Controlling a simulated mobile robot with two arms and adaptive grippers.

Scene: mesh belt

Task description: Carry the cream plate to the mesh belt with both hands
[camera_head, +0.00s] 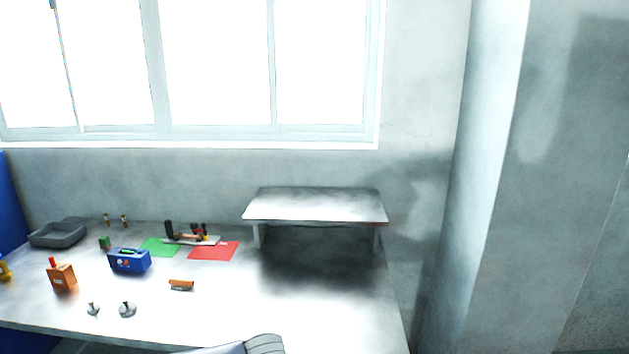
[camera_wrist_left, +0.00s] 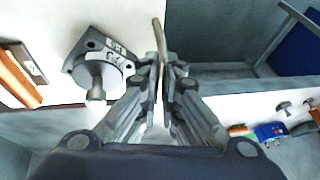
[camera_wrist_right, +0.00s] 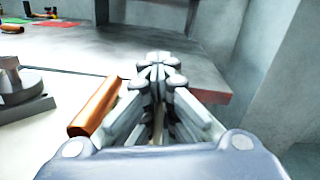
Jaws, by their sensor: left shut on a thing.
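In the left wrist view my left gripper (camera_wrist_left: 160,68) is shut on a thin cream strip (camera_wrist_left: 158,38), which looks like the cream plate seen edge-on and standing upright between the fingers. Most of the plate is hidden by the fingers. In the right wrist view my right gripper (camera_wrist_right: 158,66) has its fingertips together. I see no clear plate between them. I cannot make out the mesh belt in any view.
A worktable (camera_head: 220,320) carries a raised shelf (camera_head: 315,205), a blue box (camera_head: 128,260), an orange box (camera_head: 62,276), a grey tray (camera_head: 58,235) and red (camera_head: 213,251) and green mats. A grey block with a knob (camera_wrist_right: 20,95) and an orange bar (camera_wrist_right: 95,105) lie beside my right gripper.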

